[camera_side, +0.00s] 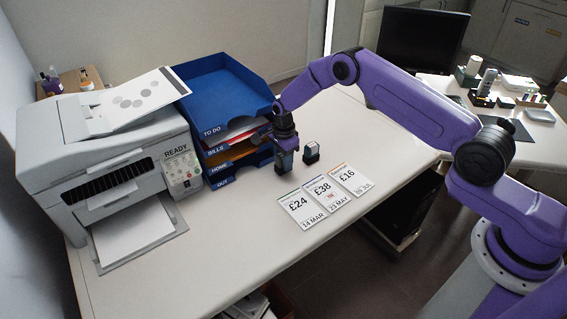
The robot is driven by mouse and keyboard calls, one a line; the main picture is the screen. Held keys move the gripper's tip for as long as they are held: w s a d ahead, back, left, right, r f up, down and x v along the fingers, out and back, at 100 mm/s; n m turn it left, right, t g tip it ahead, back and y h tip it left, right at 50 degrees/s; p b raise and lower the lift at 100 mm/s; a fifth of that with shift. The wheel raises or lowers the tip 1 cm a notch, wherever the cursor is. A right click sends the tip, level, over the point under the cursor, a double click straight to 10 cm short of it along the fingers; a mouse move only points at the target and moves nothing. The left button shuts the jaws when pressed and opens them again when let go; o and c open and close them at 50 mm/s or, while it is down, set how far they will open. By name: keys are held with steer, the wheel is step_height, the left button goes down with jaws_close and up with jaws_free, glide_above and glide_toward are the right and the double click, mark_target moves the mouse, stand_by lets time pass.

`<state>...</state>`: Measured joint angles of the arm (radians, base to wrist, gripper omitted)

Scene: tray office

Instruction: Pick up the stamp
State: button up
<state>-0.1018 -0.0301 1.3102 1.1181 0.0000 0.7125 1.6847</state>
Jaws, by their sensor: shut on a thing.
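My gripper (284,146) points down over the desk, just right of the blue letter trays. It is shut on a small dark stamp (284,164) with a blue-grey face. The stamp is upright below the fingers, at or very near the desk top; I cannot tell if it touches. The fingers hide its upper part. A second small dark block with blue on it, much like a stamp (311,153), stands apart on the desk just to the right.
The stacked blue trays (222,82) stand close left of my gripper. A printer (105,150) is further left. The front middle of the desk (225,240) is clear.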

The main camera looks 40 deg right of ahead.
steer(key=s+d+r, duration=0.1)
steer(key=s+r, duration=1)
steer(key=s, duration=0.3)
steer(key=shift+d+r, duration=0.25)
steer(key=shift+d, duration=0.1)
steer(key=o, duration=0.5)
steer(key=shift+c, duration=1.4)
glide_above(356, 182)
steer(key=shift+f, duration=5.65)
